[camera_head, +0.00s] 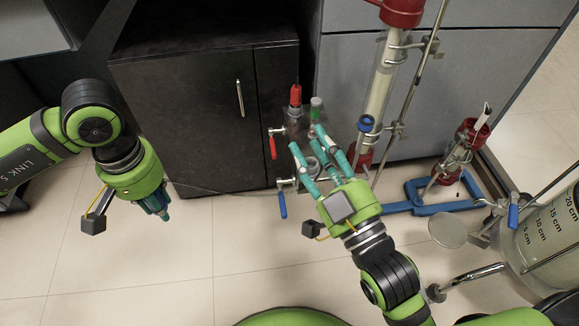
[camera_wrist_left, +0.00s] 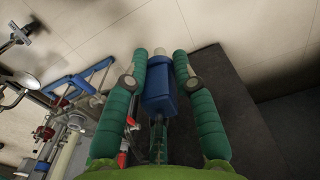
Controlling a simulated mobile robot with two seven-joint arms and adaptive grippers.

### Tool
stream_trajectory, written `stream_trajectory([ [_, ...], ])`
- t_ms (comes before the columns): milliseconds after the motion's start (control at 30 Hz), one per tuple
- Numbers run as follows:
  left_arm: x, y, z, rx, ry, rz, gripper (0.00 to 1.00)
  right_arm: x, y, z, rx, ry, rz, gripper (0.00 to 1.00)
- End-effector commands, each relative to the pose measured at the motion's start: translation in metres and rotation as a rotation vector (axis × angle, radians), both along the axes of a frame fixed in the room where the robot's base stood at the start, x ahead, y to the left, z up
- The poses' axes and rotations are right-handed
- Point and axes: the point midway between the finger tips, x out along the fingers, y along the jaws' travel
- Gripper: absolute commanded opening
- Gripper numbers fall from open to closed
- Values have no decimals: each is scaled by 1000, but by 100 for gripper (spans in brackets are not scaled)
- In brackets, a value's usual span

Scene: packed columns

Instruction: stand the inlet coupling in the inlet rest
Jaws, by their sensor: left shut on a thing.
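My left gripper (camera_head: 157,207) hangs at the left in the head view, over the floor and in front of the black cabinet. It is shut on a blue coupling with a pale end. The left wrist view shows this inlet coupling (camera_wrist_left: 158,97) between the two green fingers (camera_wrist_left: 157,82). In the head view the fingers largely hide it. My right gripper (camera_head: 320,153) is at the centre, its teal fingers spread open in front of a small rack of fittings. I cannot tell whether anything lies between them. I cannot make out which part is the inlet rest.
A black cabinet (camera_head: 185,120) stands behind. A tall column (camera_head: 380,85) with red ends and a blue fitting (camera_head: 366,124) is clamped to a rod. A blue stand base (camera_head: 440,205) and a graduated vessel (camera_head: 548,235) are at the right. The floor at lower left is clear.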

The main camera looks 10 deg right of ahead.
Motion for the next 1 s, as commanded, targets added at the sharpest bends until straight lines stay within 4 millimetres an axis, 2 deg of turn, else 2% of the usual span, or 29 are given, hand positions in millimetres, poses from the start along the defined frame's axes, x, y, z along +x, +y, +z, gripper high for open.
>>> stream_trajectory([
  [400,1,-1,0,-1,0,-2,0,1,0,-1,-1,2,0,40],
  [567,17,-20,2,-2,-1,-29,0,1,0,-1,-1,2,0,40],
  [667,36,-46,5,-3,-1,-66,0,1,0,-1,-1,2,0,40],
  [767,59,-80,9,-1,-1,-113,0,1,0,-1,-1,2,0,40],
  [1000,96,-172,23,1,-1,-243,0,1,0,-1,-1,2,0,40],
])
